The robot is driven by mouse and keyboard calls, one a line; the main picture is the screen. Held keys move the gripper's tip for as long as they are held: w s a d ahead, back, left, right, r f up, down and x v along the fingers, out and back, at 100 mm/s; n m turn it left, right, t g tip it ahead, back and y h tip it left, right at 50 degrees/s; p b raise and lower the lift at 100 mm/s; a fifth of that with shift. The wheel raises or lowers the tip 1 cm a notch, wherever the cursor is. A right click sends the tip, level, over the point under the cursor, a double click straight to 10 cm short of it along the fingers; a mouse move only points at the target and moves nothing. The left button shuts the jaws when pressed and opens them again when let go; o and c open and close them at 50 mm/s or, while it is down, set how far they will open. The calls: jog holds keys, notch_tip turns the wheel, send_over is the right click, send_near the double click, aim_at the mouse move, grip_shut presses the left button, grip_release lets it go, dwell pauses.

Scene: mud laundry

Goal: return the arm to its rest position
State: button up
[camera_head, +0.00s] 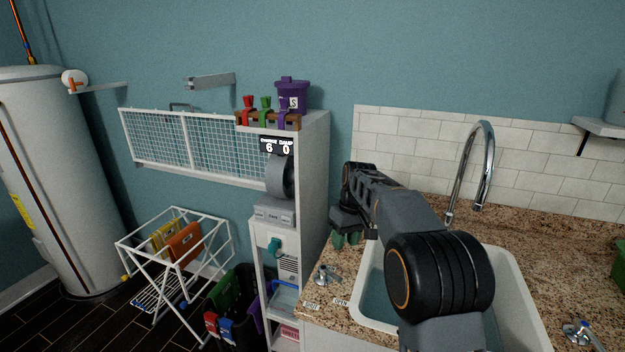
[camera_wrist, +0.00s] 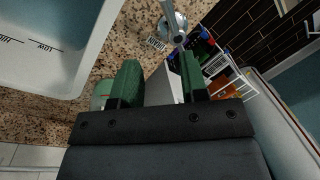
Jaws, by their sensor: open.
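My arm reaches out over the white sink (camera_head: 512,290) in the head view. My gripper (camera_head: 346,239) hangs over the granite counter near the sink's back left corner, with its green fingertips pointing down. In the wrist view my gripper (camera_wrist: 158,82) shows two green fingers apart with nothing between them. A metal tap handle (camera_wrist: 172,22) lies just beyond the fingertips there; I cannot tell the exact gap. My forearm hides part of the sink and counter in the head view.
A tall chrome faucet (camera_head: 486,160) rises behind the sink. A white shelf unit (camera_head: 312,150) stands left of the counter. A drying rack (camera_head: 175,260) and a water heater (camera_head: 60,180) are farther left. A pale green object (camera_wrist: 102,92) is partly hidden behind one finger.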

jog(key=s+d+m+t, duration=0.1)
jog(key=s+m+t, duration=0.1)
jog(key=s, duration=1)
jog(key=s+d+f+m+t+h, duration=0.1)
jog(key=s+m+t, duration=0.1)
jog(key=s, duration=1.1)
jog(key=shift+d+f+m+t+h, duration=0.25)
jog(key=shift+d+m+t+h, duration=0.05)
jog(key=shift+d+t, duration=0.1)
